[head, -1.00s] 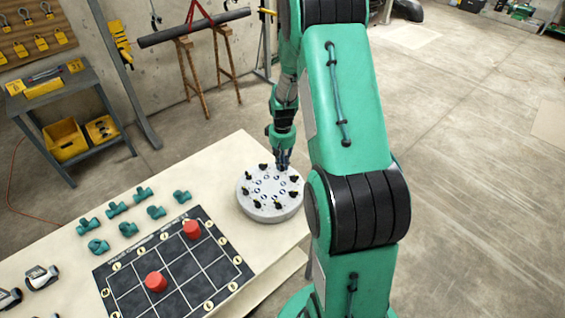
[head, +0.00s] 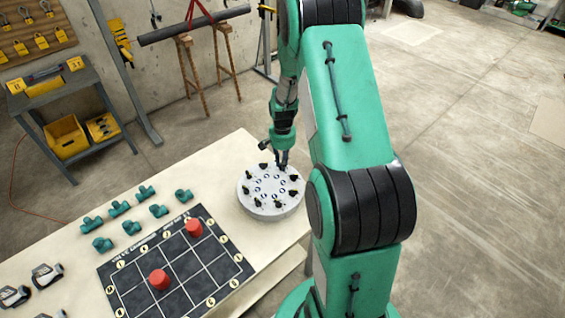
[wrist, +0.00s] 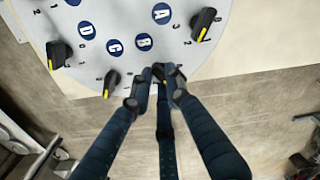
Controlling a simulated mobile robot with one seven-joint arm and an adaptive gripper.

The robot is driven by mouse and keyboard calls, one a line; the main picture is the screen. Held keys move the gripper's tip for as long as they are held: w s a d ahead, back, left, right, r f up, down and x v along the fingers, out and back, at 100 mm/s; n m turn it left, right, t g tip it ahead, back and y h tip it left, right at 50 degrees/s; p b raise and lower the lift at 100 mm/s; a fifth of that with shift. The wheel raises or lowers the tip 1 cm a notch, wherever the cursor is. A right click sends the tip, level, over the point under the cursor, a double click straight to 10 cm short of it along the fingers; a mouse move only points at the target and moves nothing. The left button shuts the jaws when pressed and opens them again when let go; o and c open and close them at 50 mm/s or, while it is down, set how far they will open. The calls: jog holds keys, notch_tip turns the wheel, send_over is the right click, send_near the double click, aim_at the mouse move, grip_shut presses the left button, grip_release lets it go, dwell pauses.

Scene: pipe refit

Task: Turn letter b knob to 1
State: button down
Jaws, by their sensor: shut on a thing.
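A round grey dial plate (head: 270,209) stands on the pale table, with black knobs around its rim and blue letter discs inside. In the wrist view the plate (wrist: 185,62) shows the letters A (wrist: 162,13), B (wrist: 144,42), C (wrist: 114,46) and D (wrist: 86,29). My gripper (head: 283,167) is down on the plate's far edge. In the wrist view its dark fingers (wrist: 158,75) close around the knob beside letter B. The fingers hide that knob almost wholly, so its pointer cannot be read.
Neighbouring knobs with yellow pointers sit close on either side, by C (wrist: 111,82) and by A (wrist: 203,24). A black grid board (head: 180,265) with two red cylinders, and several green pipe fittings (head: 120,208), lie left of the plate. Open floor lies to the right.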

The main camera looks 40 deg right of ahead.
jog(key=shift+m, duration=0.3)
jog(key=c, duration=1.7)
grip_release()
jog(key=shift+o, duration=0.2)
jog(key=shift+r, duration=0.15)
notch_tip(320, 180, up, 12)
